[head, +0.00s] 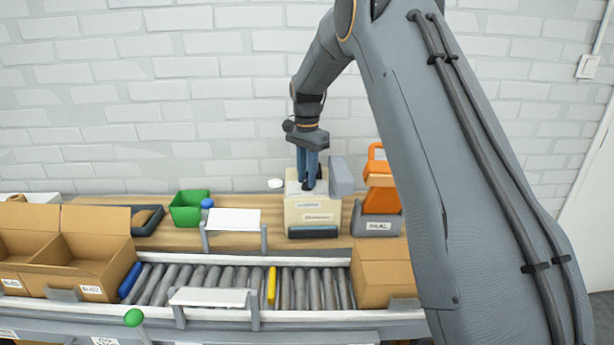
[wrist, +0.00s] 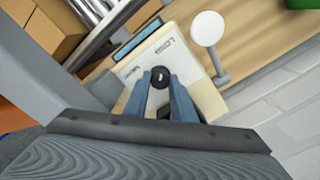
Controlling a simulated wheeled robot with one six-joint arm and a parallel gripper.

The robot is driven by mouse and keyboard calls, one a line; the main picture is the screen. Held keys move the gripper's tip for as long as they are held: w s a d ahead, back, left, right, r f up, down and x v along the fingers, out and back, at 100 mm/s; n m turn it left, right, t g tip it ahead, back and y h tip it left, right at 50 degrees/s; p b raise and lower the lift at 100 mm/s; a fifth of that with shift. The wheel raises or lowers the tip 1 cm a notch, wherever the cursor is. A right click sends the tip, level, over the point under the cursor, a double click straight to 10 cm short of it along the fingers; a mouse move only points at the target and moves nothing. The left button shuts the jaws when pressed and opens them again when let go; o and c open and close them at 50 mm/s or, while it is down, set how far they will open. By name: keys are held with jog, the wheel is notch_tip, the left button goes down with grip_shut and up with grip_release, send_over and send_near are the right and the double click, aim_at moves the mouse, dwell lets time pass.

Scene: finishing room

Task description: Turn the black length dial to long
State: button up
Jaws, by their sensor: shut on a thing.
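A cream box-shaped machine (head: 313,210) stands on the wooden bench against the wall; its top face also shows in the wrist view (wrist: 205,88). The black length dial (wrist: 160,76) is a small round knob on that top face. Printed labels lie beyond the knob; one seems to read LONG, the other is too small to read. My gripper (head: 309,182) points down from above, and its blue fingers are shut on the dial, one on each side. In the head view the fingers mostly hide the dial. I cannot tell which way the dial points.
A grey block (head: 341,176) and an orange device (head: 381,190) stand right of the machine. A white disc on a stalk (wrist: 207,28) is beside it. A green bin (head: 187,210) and a white panel (head: 233,219) are to the left. A roller conveyor (head: 210,284) with cardboard boxes runs in front.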

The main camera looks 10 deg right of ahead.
jog(key=shift+r, duration=0.15)
grip_shut()
jog(key=o, duration=1.1)
grip_release()
jog(key=shift+c, duration=0.2)
notch_tip(320, 180, up, 8)
jog(key=shift+f+b, duration=0.2)
jog(key=shift+b, duration=0.9)
